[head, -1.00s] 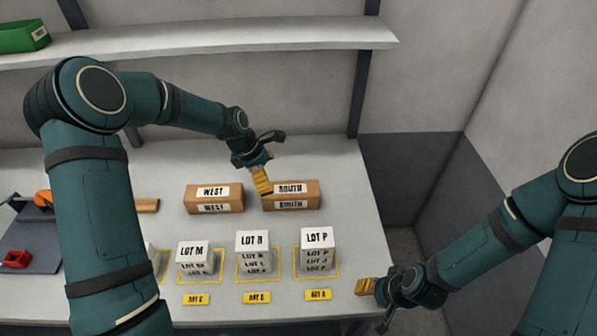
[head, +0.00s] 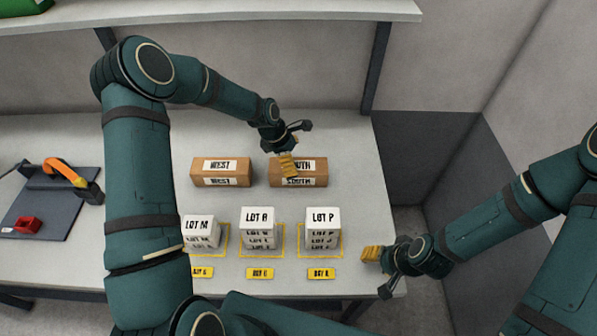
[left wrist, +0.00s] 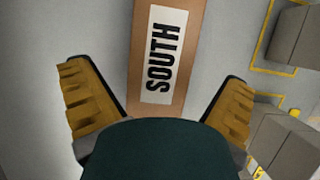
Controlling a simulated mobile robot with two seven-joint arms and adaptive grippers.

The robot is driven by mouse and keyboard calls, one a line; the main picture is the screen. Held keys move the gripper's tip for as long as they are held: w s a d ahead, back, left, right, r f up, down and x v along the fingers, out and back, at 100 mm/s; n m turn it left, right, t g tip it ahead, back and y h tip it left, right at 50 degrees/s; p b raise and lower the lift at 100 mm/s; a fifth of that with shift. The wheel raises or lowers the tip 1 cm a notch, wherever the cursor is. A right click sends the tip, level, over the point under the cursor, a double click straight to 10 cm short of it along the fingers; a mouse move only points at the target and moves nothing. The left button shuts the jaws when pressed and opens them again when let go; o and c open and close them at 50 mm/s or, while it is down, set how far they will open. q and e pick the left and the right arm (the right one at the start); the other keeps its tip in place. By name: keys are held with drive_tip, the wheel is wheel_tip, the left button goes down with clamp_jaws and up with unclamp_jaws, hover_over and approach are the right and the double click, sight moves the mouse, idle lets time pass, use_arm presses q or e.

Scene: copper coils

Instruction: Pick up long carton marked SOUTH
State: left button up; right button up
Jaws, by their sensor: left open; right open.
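The long brown carton marked SOUTH (head: 313,179) lies on the table behind the lot boxes. In the left wrist view the carton (left wrist: 172,15) runs between the two yellow fingers, with its label readable. My left gripper (head: 288,165) is over the carton and hides part of its top label. In the left wrist view the left gripper (left wrist: 160,100) is open, with a gap on both sides of the carton. My right gripper (head: 372,254) is open and empty near the table's right edge, away from the carton.
A similar carton marked WEST (head: 221,173) lies just left of it. A red block (head: 27,225) and an orange-handled tool (head: 62,170) are at the left. A shelf (head: 250,16) hangs behind.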

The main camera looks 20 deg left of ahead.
sight(299, 168)
use_arm(q)
drive_tip(key=x, duration=0.5)
drive_tip(key=shift+s+a, duration=0.1)
drive_tip(key=shift+a, duration=0.05)
drive_tip(key=c, duration=1.2)
